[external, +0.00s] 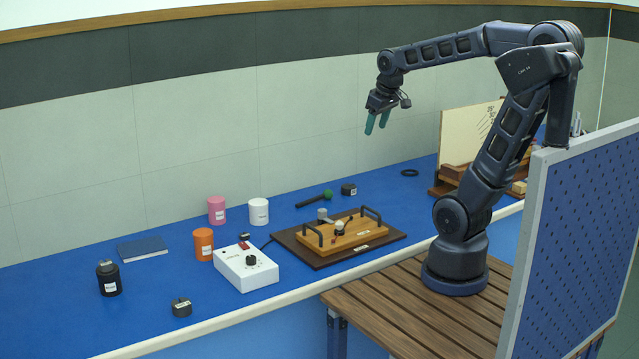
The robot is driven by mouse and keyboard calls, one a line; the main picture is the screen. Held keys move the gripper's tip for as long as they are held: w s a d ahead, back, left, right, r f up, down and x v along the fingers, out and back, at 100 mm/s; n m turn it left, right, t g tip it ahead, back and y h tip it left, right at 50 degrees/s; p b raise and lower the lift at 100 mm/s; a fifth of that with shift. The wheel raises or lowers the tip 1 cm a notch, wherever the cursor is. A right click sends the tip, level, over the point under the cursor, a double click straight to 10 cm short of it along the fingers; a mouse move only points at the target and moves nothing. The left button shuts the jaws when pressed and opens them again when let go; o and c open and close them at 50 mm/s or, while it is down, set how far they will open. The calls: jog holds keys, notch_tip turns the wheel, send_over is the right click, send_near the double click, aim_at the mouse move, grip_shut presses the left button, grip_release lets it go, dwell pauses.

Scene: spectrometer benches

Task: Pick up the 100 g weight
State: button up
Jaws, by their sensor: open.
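My gripper (376,124) is open and empty, its teal fingers pointing down high above the back of the blue bench (60,325). No label can be read, so I cannot tell which thing is the 100 g weight. Dark candidates are a black labelled cylinder with a knob-like top (110,280) at the left, a small squat dark block (181,307) near the front edge, and a similar small dark piece (348,189) at the back. The last is closest below my gripper; all are well apart from it.
A white control box (246,270), orange (203,245), pink (217,210) and white (258,212) jars, and a blue notebook (142,248) stand left of centre. A wooden apparatus with handles (350,240) sits centrally. A perforated panel (580,230) stands right.

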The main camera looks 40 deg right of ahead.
jog(key=w+a+f+n+g, duration=0.15)
jog(key=w+a+n, duration=0.25)
jog(key=w+a, duration=0.45)
jog(key=n+g, duration=0.2)
jog(key=n, duration=0.6)
send_over(245, 234)
jog(key=f, duration=2.8)
jog(key=shift+w+a+f, duration=0.1)
jog(key=shift+w+f, duration=0.1)
jog(key=shift+f, duration=0.05)
jog(key=shift+s+f, duration=0.15)
jog(key=shift+f, duration=1.15)
jog(key=shift+s+f, duration=0.1)
jog(key=shift+f, duration=1.2)
jog(key=c, duration=1.1)
